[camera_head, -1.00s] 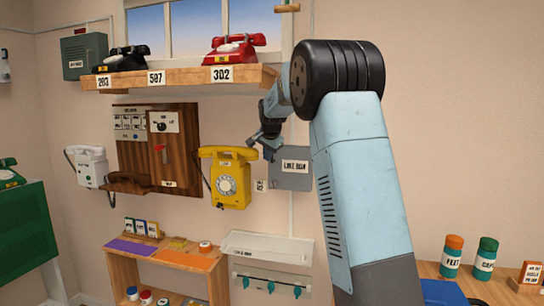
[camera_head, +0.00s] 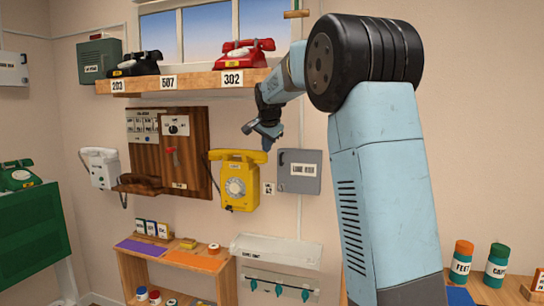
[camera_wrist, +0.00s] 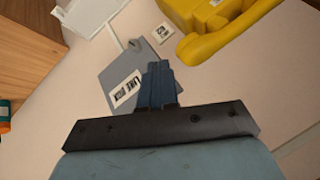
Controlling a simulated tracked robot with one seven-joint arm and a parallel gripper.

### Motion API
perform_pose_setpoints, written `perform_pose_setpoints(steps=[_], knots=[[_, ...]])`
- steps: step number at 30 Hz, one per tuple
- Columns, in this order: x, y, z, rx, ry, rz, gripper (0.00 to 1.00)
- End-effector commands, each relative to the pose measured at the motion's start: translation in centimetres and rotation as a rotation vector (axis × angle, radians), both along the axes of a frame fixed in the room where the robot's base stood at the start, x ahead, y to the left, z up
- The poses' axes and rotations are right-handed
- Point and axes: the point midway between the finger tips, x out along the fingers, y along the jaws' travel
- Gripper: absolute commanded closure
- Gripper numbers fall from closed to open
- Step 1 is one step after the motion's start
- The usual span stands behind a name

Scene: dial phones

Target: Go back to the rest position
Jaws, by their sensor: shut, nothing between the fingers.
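My gripper (camera_head: 257,137) is in front of the wall, just above and right of the yellow wall phone's handset in the head view. In the wrist view its fingers (camera_wrist: 158,76) are together and hold nothing. The yellow phone (camera_head: 240,187) hangs on the wall with its handset on top; part of it also shows in the wrist view (camera_wrist: 200,14). A grey box (camera_head: 300,172) with a label is to its right. In the wrist view my fingers overlap this box (camera_wrist: 118,70). Whether anything is touched cannot be told.
A wooden shelf (camera_head: 190,84) above holds a black phone (camera_head: 135,65) and a red phone (camera_head: 245,52). A white wall phone (camera_head: 101,167) hangs left of a wooden switch panel (camera_head: 196,150). A low shelf unit (camera_head: 190,259) stands below. Jars (camera_head: 461,262) stand at right.

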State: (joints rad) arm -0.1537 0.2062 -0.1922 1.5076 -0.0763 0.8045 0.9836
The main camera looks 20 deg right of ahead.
Motion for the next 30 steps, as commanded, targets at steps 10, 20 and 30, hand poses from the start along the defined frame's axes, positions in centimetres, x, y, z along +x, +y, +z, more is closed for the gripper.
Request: perform_pose_setpoints(steps=[10,20,30], knots=[[-1.4,1.2,2.2,-0.004,0.003,0.007,1.00],[-10.2,0.5,2.7,-0.056,0.042,0.149,1.00],[-21.2,0.5,1.3,-0.139,0.083,0.342,1.00]])
